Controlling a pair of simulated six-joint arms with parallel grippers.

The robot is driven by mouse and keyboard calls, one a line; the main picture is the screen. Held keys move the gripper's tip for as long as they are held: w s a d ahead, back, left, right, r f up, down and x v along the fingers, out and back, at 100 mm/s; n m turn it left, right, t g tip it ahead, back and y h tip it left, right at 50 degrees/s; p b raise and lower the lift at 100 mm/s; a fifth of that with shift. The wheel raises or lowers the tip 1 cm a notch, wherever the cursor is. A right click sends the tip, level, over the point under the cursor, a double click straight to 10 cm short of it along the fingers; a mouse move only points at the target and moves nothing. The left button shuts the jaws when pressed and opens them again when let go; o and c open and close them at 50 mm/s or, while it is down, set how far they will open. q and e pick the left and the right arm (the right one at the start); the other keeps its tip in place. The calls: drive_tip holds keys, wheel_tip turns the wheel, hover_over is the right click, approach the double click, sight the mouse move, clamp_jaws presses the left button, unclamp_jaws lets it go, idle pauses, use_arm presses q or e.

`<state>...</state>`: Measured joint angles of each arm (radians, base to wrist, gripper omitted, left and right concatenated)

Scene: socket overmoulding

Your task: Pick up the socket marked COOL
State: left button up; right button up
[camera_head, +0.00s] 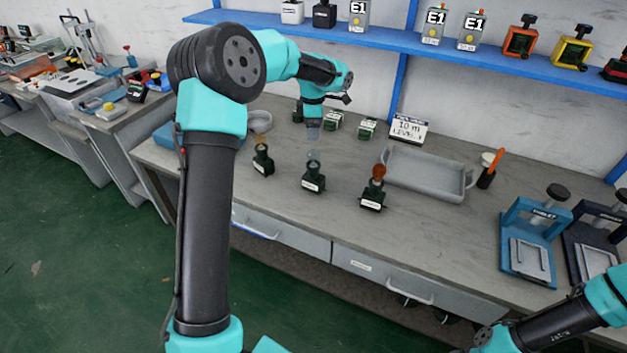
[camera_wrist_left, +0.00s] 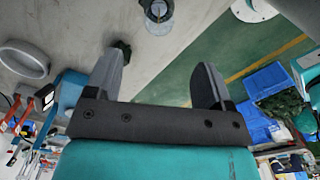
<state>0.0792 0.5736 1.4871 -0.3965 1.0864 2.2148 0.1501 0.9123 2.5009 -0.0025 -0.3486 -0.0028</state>
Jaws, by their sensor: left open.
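Three small dark sockets with white labels stand in a slanting row on the bench: the left one (camera_head: 263,161) with a yellowish top, the middle one (camera_head: 313,182) with a clear grey top, and the right one (camera_head: 373,200) with an orange-brown top. Their label words are too small to read, so I cannot tell which is marked COOL. My left gripper (camera_head: 313,131) points down above the bench, behind the middle socket. In the left wrist view its fingers (camera_wrist_left: 157,82) are apart with nothing between them. A socket with a clear top (camera_wrist_left: 157,14) lies beyond the fingers.
Two small green-and-white boxes (camera_head: 333,121) (camera_head: 368,128), a "10 m" sign (camera_head: 409,128) and a grey tray (camera_head: 425,176) stand farther back. A blue shelf (camera_head: 400,39) runs above. The bench front is mostly clear.

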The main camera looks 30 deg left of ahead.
sight(314, 149)
use_arm(q)
wheel_tip(314, 149, down, 7)
drive_tip(key=shift+r, duration=0.2)
drive_tip(key=shift+f, duration=0.1)
drive_tip(key=shift+w+d+f, duration=0.1)
drive_tip(key=shift+w+f, duration=0.05)
drive_tip(key=shift+f, duration=2.35)
drive_tip(key=shift+c, duration=0.3)
drive_tip(key=c, duration=1.2)
drive_tip(key=shift+r, duration=0.1)
drive_tip(key=shift+c, duration=0.2)
